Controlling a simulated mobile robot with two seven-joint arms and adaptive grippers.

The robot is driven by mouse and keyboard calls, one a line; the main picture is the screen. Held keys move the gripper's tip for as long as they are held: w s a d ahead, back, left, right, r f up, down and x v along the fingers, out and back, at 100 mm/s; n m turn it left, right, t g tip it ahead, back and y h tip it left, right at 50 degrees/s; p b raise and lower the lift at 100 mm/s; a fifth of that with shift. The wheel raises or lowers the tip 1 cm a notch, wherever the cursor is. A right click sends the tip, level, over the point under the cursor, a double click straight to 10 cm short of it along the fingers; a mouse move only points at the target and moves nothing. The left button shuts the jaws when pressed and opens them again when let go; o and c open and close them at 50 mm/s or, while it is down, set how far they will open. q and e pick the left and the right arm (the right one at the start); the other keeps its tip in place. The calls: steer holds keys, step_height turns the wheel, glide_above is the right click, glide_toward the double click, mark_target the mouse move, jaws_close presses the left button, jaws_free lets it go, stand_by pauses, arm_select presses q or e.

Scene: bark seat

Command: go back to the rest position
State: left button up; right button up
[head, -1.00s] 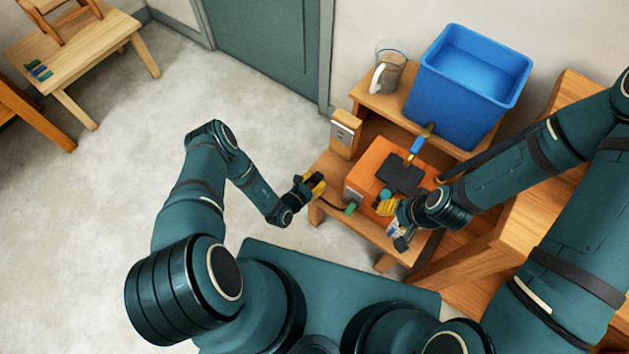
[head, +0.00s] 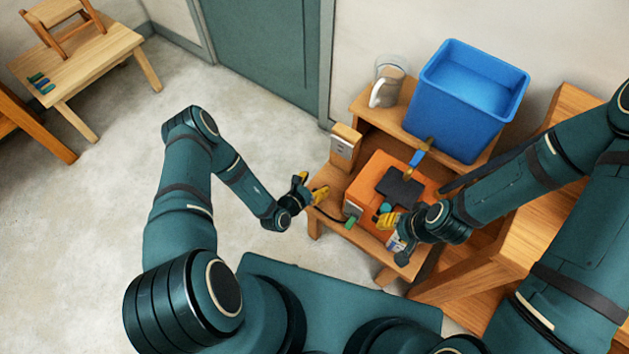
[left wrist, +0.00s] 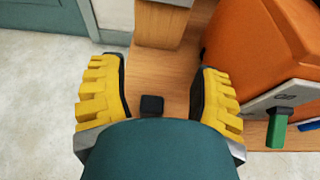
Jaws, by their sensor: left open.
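My left gripper (head: 316,192) is at the left front edge of the low wooden table. In the left wrist view my left gripper (left wrist: 160,88) has its yellow fingers spread wide apart, with nothing held between them. Bare tabletop and a small black block (left wrist: 152,106) show in the gap. My right gripper (head: 388,219) is low at the front of an orange case (head: 364,172). Its fingers are small and partly hidden by my wrist, so I cannot tell their opening or whether they touch anything.
The table (head: 322,222) carries the orange case with a dark pad (head: 402,189). A blue bin (head: 452,125) and a pitcher (head: 388,88) stand on the shelf behind. A wooden box (head: 344,148) stands near the left gripper.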

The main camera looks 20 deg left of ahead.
arm_select(q)
steer(key=shift+d+r, duration=0.1)
steer(key=shift+r, duration=0.85)
